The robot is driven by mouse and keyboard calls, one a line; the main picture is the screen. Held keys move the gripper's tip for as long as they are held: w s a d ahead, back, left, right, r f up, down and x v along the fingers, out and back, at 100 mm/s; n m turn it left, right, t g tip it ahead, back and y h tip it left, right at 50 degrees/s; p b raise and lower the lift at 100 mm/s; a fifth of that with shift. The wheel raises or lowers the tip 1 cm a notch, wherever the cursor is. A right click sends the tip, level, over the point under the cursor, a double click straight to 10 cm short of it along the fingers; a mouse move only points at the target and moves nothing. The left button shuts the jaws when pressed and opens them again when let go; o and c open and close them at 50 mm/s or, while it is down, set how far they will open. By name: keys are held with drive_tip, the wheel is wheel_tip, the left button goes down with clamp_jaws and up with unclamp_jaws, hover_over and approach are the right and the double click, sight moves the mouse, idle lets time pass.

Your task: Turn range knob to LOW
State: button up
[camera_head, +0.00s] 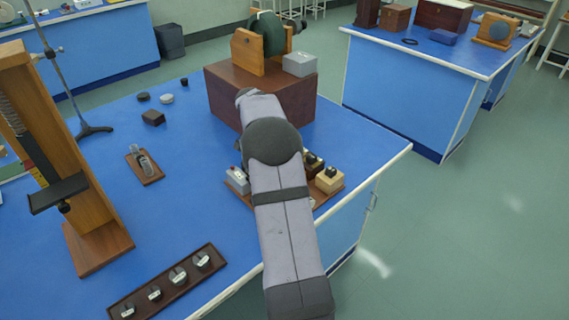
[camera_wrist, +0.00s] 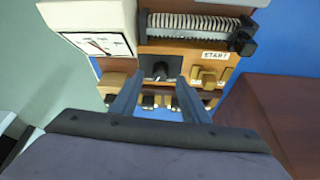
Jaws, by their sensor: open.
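In the wrist view a small board carries a dark knob (camera_wrist: 160,69) on a dark base, near the middle. I cannot read any range marking, so I cannot tell whether it is the range knob or where it points. My gripper (camera_wrist: 160,84) is open, with one finger on each side of the knob in the picture. I cannot tell whether the fingers touch it or are above it. In the head view my arm hides the gripper and much of the board (camera_head: 238,189). Black-topped blocks (camera_head: 330,180) show at its right.
The wrist view shows a white dial meter (camera_wrist: 100,44) at left, a wire coil (camera_wrist: 195,25) at the top, and a brass piece (camera_wrist: 208,77) below a label reading START. A brown box (camera_head: 222,95) stands behind the board.

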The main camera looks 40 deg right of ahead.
drive_tip(key=shift+b+v, duration=0.35)
drive_tip(key=shift+v, duration=2.4)
drive_tip(key=s+a+n+t+y+p, duration=0.1)
drive_tip(key=s+a+n+p, duration=0.3)
drive_tip(key=a, duration=0.6)
drive_tip(key=s+a+n+y, duration=0.1)
drive_tip(key=s+a+n, duration=0.1)
drive_tip(key=a+n, duration=0.6)
drive_tip(key=s+a+f+n+y+p, duration=0.25)
drive_tip(key=s+a+n, duration=0.45)
drive_tip(key=s+a, duration=0.9)
wheel_tip(320, 180, down, 14)
drive_tip(key=d+b, duration=0.1)
drive_tip(key=b, duration=1.3)
drive_tip(key=shift+s+f, duration=0.25)
